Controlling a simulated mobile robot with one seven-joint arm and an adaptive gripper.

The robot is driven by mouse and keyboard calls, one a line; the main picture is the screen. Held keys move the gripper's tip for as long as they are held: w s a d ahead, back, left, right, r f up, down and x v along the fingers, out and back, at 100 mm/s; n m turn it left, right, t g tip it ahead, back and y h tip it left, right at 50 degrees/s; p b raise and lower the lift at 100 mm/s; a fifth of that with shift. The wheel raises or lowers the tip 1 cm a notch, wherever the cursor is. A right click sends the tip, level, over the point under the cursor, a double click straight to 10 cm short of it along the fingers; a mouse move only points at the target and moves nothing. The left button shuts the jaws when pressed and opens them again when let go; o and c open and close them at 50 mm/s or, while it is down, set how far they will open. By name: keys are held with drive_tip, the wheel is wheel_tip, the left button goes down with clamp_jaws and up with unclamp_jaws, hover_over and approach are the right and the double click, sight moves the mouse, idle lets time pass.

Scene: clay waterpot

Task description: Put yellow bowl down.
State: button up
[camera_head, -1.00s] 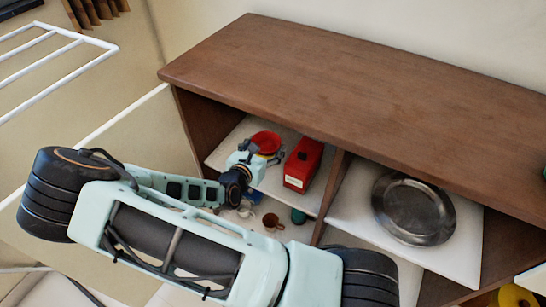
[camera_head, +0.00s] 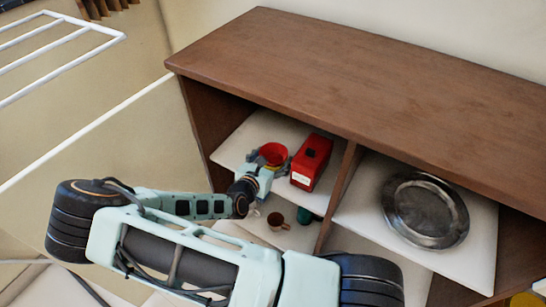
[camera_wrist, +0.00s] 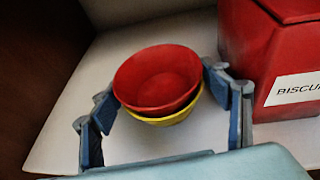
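The yellow bowl (camera_wrist: 165,118) shows in the wrist view as a thin yellow band under a red bowl (camera_wrist: 158,78), which is nested in it and hides most of it. In the head view the red bowl (camera_head: 273,153) is inside the left cubby, with a grey finger beside it. My gripper (camera_wrist: 158,85) has its fingers spread wide on either side of the bowls, close to their rims. Small gaps show lower down between fingers and bowls. The bowls look upright and at or just above the white shelf (camera_wrist: 75,112); contact is unclear.
A red biscuit box (camera_head: 312,162) stands just right of the bowls. A brown cup (camera_head: 276,222) and a green item (camera_head: 304,215) are on the lower shelf. A metal plate (camera_head: 425,210) lies in the right cubby. The wooden cabinet top (camera_head: 350,75) overhangs the cubbies.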

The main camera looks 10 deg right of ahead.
drive_tip(key=shift+r, duration=0.15)
drive_tip(key=shift+s+a+r, duration=0.2)
drive_tip(key=shift+a, duration=0.05)
drive_tip(key=p+v, duration=0.3)
drive_tip(key=v, duration=0.8)
drive_tip(key=shift+s, duration=0.15)
drive_tip(key=shift+a, duration=0.1)
